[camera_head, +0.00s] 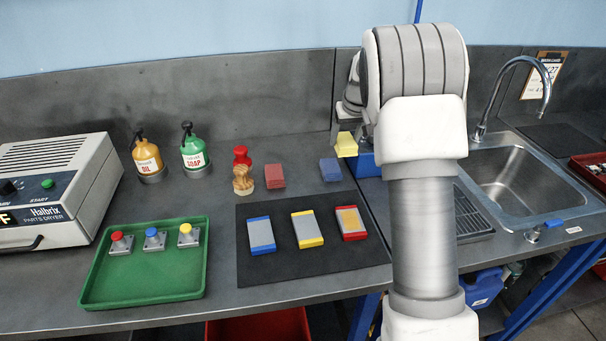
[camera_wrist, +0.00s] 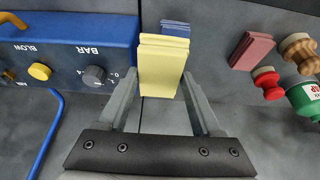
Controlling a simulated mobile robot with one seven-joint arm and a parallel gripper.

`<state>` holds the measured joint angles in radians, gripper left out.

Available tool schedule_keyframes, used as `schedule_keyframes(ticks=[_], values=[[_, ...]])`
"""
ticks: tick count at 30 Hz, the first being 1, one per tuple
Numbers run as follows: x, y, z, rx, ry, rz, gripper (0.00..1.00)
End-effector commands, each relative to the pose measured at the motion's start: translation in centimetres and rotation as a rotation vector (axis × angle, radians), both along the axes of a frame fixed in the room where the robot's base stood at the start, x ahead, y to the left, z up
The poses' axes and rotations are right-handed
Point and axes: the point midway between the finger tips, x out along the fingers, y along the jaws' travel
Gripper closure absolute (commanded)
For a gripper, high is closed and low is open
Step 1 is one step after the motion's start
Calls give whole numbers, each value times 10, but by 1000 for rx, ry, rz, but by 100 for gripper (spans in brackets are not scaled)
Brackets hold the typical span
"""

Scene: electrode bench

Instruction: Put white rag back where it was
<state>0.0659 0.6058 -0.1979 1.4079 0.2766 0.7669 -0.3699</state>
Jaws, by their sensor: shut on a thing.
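My gripper (camera_wrist: 160,90) is shut on a folded pale yellow rag (camera_wrist: 162,65), held between its two fingers above the bench. In the head view the yellow rag (camera_head: 346,144) hangs beside my arm, which hides most of the gripper. A folded blue rag (camera_head: 331,169) lies on the bench just below it in the picture; in the wrist view the blue rag (camera_wrist: 175,28) shows partly behind the yellow one. A folded red rag (camera_head: 275,176) lies further left, and also shows in the wrist view (camera_wrist: 251,50). I see no rag that looks plainly white.
A blue unit with knobs (camera_wrist: 70,55) stands close to my gripper. Red and wooden knobbed items (camera_head: 243,181), oil (camera_head: 147,158) and soap (camera_head: 194,152) bottles stand left. A dark mat (camera_head: 290,273) with several plates, a green tray (camera_head: 145,292) and a sink (camera_head: 515,180) surround.

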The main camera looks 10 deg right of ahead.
Motion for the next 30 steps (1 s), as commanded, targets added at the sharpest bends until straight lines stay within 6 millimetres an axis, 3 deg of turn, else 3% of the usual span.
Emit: schedule_keyframes(ticks=[15,23,30], values=[[31,98,-61,-1,1,4,86],[35,108,-75,0,1,1,86],[34,108,-107,0,1,1,86]])
